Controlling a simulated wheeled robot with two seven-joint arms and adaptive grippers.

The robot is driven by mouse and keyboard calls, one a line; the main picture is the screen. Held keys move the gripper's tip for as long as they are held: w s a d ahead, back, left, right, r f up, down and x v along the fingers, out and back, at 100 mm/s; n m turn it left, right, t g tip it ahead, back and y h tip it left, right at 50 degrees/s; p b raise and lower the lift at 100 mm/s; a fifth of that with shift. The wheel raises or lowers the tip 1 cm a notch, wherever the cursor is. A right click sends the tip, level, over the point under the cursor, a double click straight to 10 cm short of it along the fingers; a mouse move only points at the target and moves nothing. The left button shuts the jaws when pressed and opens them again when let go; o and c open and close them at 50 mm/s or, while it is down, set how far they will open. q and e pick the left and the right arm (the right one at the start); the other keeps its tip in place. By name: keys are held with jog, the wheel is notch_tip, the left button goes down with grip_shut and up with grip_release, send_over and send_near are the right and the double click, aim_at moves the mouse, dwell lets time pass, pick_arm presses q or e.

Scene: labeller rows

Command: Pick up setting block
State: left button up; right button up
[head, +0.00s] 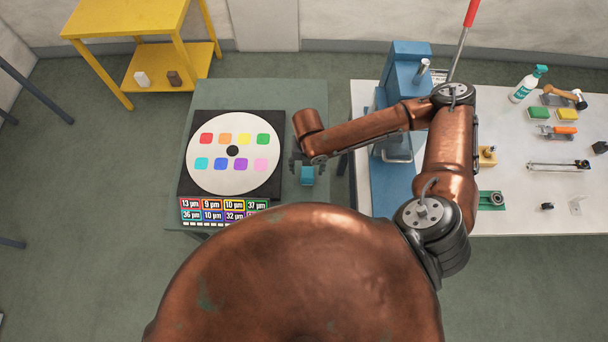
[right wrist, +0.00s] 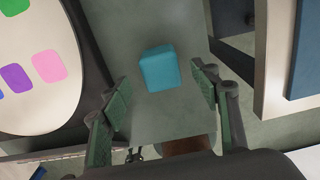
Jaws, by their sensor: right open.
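The setting block appears to be the teal-blue cube (head: 307,175) on the grey-green table (head: 300,100), right of the white disc. It also shows in the right wrist view (right wrist: 160,68), between and just beyond the fingertips. My right gripper (head: 302,160) is above the block, pointing down at it. In the right wrist view my right gripper (right wrist: 160,95) is open, with a green-padded finger on each side and nothing between the pads. My left gripper is not in view.
A white disc (head: 213,165) with coloured patches lies on a dark base (head: 272,188) left of the block. A label chart (head: 225,211) lies in front. A white bench (head: 520,210) with a blue press (head: 405,70) and tools stands right, past a gap.

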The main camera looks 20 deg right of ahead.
aim_at(307, 171)
jog(key=f, duration=0.3)
jog(key=shift+w+d, duration=0.15)
jog(key=shift+w, duration=0.05)
jog(key=shift+s+f, duration=0.15)
jog(key=shift+f, duration=0.3)
jog(key=shift+c, duration=0.7)
jog(key=c, duration=1.4)
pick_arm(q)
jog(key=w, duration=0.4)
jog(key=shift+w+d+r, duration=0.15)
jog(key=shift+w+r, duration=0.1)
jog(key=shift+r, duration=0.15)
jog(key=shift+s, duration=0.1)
